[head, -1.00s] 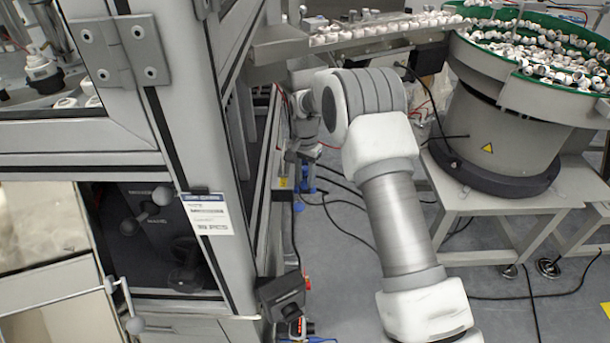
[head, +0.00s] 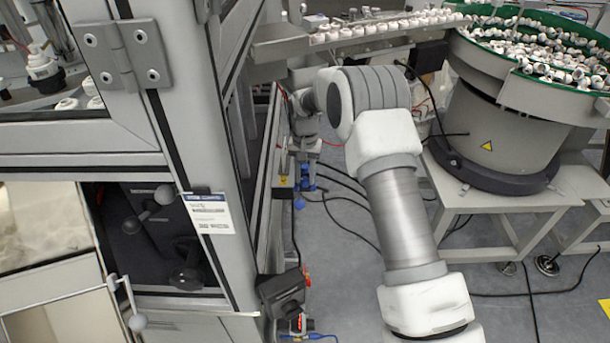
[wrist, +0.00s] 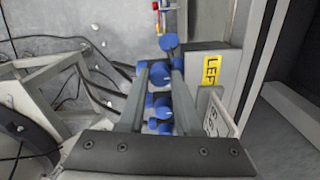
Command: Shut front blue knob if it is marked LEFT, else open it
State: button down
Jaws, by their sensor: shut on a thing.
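A blue knob (wrist: 158,74) sits between the two grey fingers of my gripper (wrist: 160,66) in the wrist view, and the fingers are shut on it. Another blue knob (wrist: 168,42) shows just beyond the fingertips, and more blue fittings (wrist: 161,112) show between the fingers lower down. A yellow label (wrist: 210,70) reading LEFT is on the grey panel right of the fingers. In the head view the blue fittings (head: 299,203) are small beside the cabinet, below my wrist. My fingertips are too small to make out there.
The cabinet frame (head: 215,150) is at the left in the head view. A feeder bowl (head: 510,120) full of white caps stands on a table at the right. Cables (head: 350,200) cross the floor.

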jog(key=c, duration=0.6)
grip_release()
jog(key=shift+a, duration=0.1)
